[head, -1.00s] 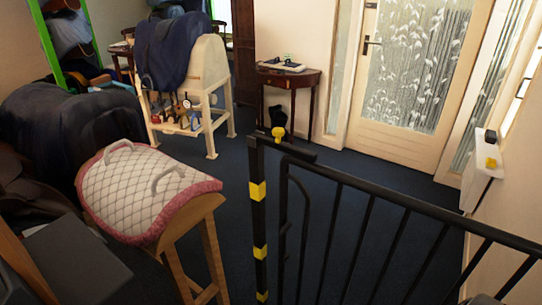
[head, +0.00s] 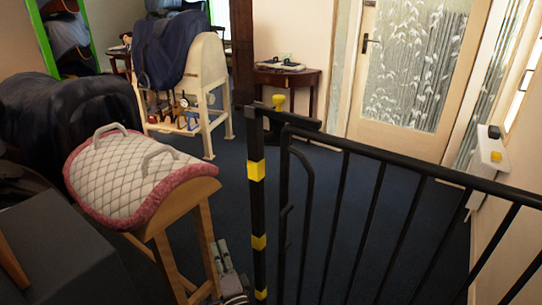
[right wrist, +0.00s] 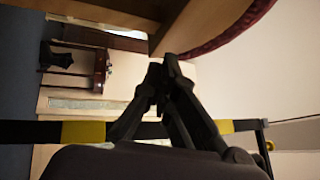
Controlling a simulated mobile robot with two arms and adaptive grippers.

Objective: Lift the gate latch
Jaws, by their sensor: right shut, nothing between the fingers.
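The black gate (head: 400,170) stands at the front right, beside a black post (head: 258,215) with yellow bands. The latch, a dark bar with a yellow knob (head: 279,102), bridges the post top and the gate's top corner. My right gripper (head: 223,247) is low at the bottom of the head view, left of the post and well below the latch. In the right wrist view its fingers (right wrist: 166,65) are together and empty. The banded post (right wrist: 85,132) crosses behind them, and a small bit of yellow (right wrist: 268,146) shows at its right end. My left gripper is out of view.
A wooden stand (head: 170,245) with a quilted, red-edged pad (head: 125,172) is close left of my right gripper. A saddle rack (head: 210,85), a small table (head: 300,80) and a glazed door (head: 410,75) are behind. Blue floor beyond the gate is clear.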

